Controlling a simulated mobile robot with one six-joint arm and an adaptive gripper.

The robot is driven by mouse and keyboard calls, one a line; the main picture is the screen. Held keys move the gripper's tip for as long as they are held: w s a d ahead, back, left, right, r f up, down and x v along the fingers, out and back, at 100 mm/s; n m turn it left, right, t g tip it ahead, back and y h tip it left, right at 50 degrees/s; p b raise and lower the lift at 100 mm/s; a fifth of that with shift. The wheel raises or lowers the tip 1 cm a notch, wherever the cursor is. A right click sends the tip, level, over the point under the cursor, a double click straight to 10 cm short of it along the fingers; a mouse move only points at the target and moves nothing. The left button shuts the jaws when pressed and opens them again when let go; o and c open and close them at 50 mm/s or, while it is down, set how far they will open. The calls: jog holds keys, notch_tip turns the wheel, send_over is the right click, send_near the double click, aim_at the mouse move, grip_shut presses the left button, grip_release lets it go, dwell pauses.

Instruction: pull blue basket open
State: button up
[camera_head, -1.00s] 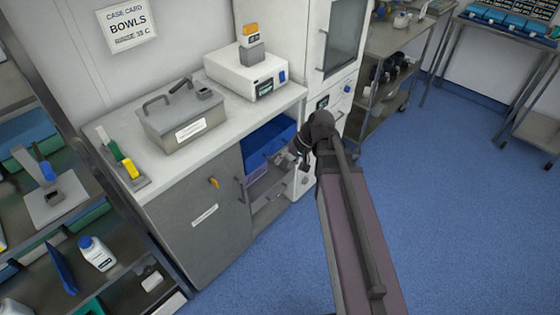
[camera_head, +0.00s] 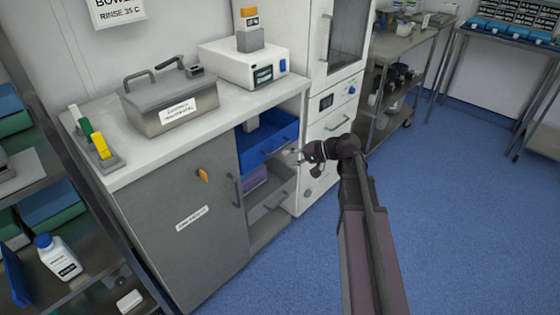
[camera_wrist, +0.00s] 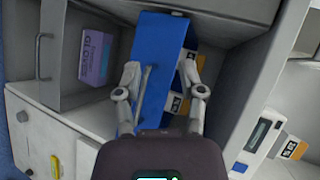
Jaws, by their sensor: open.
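The blue basket (camera_head: 268,140) sits in the open bay of the counter cabinet, its front sticking out past the cabinet face. Its thin bar handle (camera_head: 276,150) is on the front. In the wrist view the blue basket (camera_wrist: 160,65) lies between my fingers, with the handle (camera_wrist: 143,95) near the left finger. My gripper (camera_wrist: 160,68) is open, its fingers apart on both sides of the basket front. In the head view my gripper (camera_head: 296,156) is just right of the basket front. I cannot tell whether a finger touches the handle.
Below the basket is a grey drawer (camera_head: 270,205) holding a purple glove box (camera_wrist: 95,57). A grey cabinet door (camera_head: 180,225) is at left and a white unit (camera_head: 325,130) at right. The blue floor (camera_head: 290,270) in front is clear.

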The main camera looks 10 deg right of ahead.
aim_at(280, 147)
jog(key=w+d+f+m+t+y+b, duration=0.1)
jog(key=w+d+f+t+y+b, duration=0.1)
jog(key=b, duration=0.6)
jog(key=w+d+f+m+t+y+b, duration=0.1)
jog(key=w+d+f+t+y+b, duration=0.1)
jog(key=d+f+b, duration=0.4)
jog(key=w+d+t+b, duration=0.1)
jog(key=w+d+b, duration=0.1)
jog(key=b, duration=0.1)
jog(key=shift+d+t+y, duration=0.3)
jog(key=shift+d, duration=0.1)
jog(key=shift+w+a, duration=0.15)
jog(key=p+x, duration=0.2)
jog(key=x, duration=1.1)
jog(key=shift+w+a, duration=0.1)
jog(key=shift+a, duration=0.1)
grip_shut()
